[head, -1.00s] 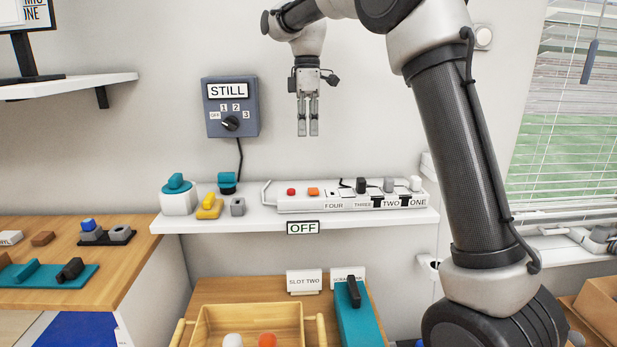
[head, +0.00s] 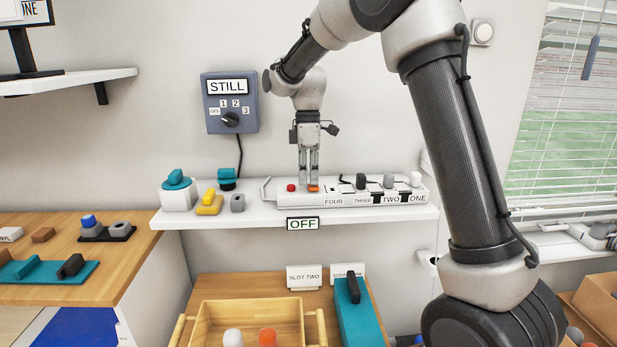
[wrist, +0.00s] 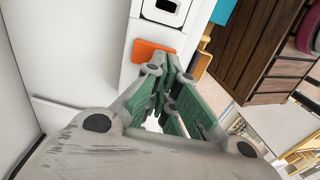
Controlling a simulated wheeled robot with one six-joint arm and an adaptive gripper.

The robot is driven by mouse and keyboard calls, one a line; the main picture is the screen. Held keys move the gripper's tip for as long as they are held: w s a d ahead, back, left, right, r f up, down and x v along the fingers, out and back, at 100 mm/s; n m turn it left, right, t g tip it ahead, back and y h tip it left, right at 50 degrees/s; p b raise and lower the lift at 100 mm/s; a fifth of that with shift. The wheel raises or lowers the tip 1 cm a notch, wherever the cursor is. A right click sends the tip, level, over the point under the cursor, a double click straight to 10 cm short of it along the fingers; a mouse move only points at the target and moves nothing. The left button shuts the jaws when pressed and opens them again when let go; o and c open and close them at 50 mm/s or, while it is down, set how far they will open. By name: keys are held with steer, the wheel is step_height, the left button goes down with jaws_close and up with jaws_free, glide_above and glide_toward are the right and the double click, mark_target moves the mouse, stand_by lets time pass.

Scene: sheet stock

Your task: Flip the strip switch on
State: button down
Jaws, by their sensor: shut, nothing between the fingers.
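The white power strip (head: 345,200) lies on the white wall shelf, with sockets labelled FOUR, THREE, TWO and ONE. Near its left end are a red button (head: 291,188) and an orange rocker switch (head: 313,189). The orange switch also shows in the wrist view (wrist: 152,50). An OFF sign (head: 303,223) hangs at the shelf's front edge. My gripper (head: 309,188) points straight down, shut and empty, with its fingertips right at the orange switch. I cannot tell whether they touch it. In the wrist view the fingertips (wrist: 175,62) are beside the switch's edge.
Dark and white plugs (head: 389,181) stand in the strip right of my gripper. A grey box reading STILL (head: 230,103) is on the wall to the left. Teal, yellow and grey items (head: 209,205) sit on the shelf's left part. A wooden tray (head: 248,312) is below.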

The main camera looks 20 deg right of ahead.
steer(key=shift+f, duration=0.15)
steer(key=shift+s+f+t, duration=0.25)
steer(key=shift+t, duration=0.25)
steer(key=shift+w, duration=0.15)
steer(key=shift+w+d, duration=0.15)
steer(key=shift+w, duration=0.55)
steer(key=shift+r, duration=0.2)
step_height(320, 180, up, 12)
steer(key=w, duration=0.1)
steer(key=shift+f, duration=0.15)
